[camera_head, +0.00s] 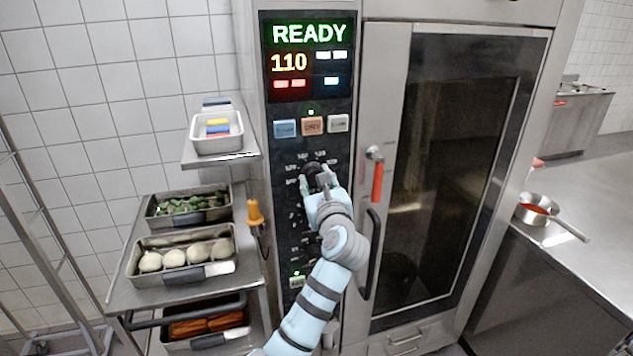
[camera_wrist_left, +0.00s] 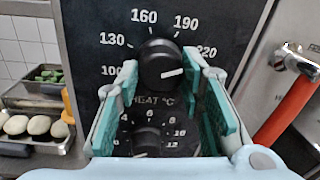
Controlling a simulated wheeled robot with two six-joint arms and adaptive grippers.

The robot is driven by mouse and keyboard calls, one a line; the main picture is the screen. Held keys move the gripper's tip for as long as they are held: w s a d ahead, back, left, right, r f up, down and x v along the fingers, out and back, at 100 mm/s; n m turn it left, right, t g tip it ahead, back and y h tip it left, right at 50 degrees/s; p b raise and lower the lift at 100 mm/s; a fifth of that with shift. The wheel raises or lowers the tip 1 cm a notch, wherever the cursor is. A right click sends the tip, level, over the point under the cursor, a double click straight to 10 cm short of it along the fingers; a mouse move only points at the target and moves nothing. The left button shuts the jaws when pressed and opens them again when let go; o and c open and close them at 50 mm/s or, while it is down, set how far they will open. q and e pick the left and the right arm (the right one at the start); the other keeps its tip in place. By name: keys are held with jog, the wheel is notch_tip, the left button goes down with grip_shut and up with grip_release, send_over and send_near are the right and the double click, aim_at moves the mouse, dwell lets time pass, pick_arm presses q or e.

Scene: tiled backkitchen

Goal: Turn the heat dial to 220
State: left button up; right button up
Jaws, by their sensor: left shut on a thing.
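The heat dial (camera_head: 309,170) is a black round knob on the oven's dark control panel, below the three square buttons. It also shows in the left wrist view (camera_wrist_left: 158,62), ringed by the numbers 100, 130, 160, 190 and 220. Its white pointer line points right, near the 220 side. My left gripper (camera_head: 315,183) is shut on the dial, with its teal-padded fingers on either side in the left wrist view (camera_wrist_left: 165,82). The display (camera_head: 289,63) reads READY and 110. My right gripper is not in view.
A second dial (camera_wrist_left: 147,138) sits below the heat dial. The oven door has a red-gripped handle (camera_head: 377,178) close on the right. A shelf with food trays (camera_head: 180,278) stands at left. A saucepan (camera_head: 537,208) rests on the right counter.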

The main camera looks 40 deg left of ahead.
pick_arm(q)
jog(key=shift+r, duration=0.25)
jog(key=o, duration=0.9)
jog(key=shift+o, duration=1.3)
jog(key=shift+a+f, duration=0.1)
jog(key=shift+f, duration=0.05)
jog(key=v, duration=0.7)
jog(key=shift+s+d, duration=0.2)
jog(key=shift+d, duration=0.1)
jog(key=shift+w+a, duration=0.1)
jog(key=shift+a, duration=0.1)
